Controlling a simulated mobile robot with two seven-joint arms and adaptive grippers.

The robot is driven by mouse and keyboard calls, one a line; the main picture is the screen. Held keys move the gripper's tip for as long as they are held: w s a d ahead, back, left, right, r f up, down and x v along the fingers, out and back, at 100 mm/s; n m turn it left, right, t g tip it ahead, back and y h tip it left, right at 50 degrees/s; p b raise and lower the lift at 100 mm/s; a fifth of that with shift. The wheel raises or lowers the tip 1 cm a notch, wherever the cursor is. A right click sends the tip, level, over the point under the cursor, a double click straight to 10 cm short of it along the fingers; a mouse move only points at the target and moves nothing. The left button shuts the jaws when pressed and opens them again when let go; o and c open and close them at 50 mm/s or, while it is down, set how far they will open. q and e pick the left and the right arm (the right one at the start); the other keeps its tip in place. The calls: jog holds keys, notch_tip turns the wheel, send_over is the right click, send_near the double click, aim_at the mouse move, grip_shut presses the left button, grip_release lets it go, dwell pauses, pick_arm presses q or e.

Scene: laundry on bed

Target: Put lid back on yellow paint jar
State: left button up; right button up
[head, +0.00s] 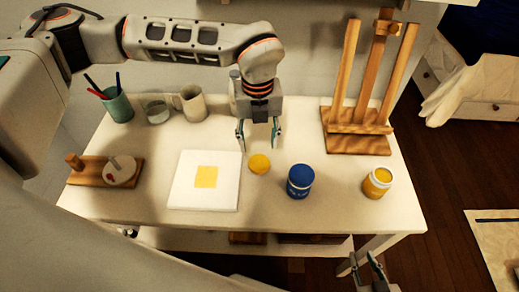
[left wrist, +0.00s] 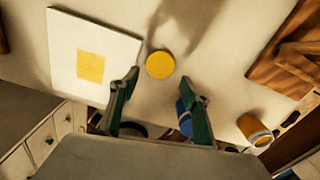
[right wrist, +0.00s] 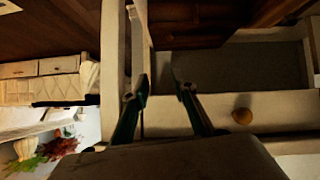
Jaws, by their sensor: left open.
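The yellow lid (head: 259,164) lies flat on the white table, between the canvas and the blue jar. The yellow paint jar (head: 378,183) stands upright and uncovered near the table's right edge, with yellow paint showing at its mouth. My left gripper (head: 258,137) is open and empty, pointing down above the table just behind the lid. In the left wrist view the lid (left wrist: 160,64) shows just beyond the spread fingertips (left wrist: 159,84), and the jar (left wrist: 254,131) is at the lower right. My right gripper (head: 364,259) is open and empty, off the table's front right corner.
A closed blue jar (head: 300,182) stands between lid and yellow jar. A white canvas with a yellow square (head: 206,177) lies left of the lid. A wooden easel (head: 357,143) stands at the back right. A mug (head: 191,103), a glass and a brush cup (head: 117,105) are at the back left.

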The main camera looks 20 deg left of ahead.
aim_at(259, 162)
pick_arm(q)
jog(key=shift+w+a, duration=0.25)
jog(key=shift+w, duration=0.3)
jog(key=shift+s+r, duration=0.1)
jog(key=shift+s, duration=0.1)
jog(key=shift+d, duration=0.1)
notch_tip(259, 162, down, 3)
jog(key=shift+r, duration=0.2)
jog(key=shift+f, duration=0.1)
jog(key=f, duration=0.5)
jog(key=shift+s+d+f+b, duration=0.1)
jog(key=shift+s+d+b, duration=0.1)
jog(key=shift+s+b, duration=0.15)
pick_arm(e)
jog(key=shift+s+f, duration=0.1)
jog(key=shift+f, duration=0.4)
pick_arm(q)
jog(key=c, duration=0.4)
pick_arm(e)
jog(key=shift+s, duration=0.15)
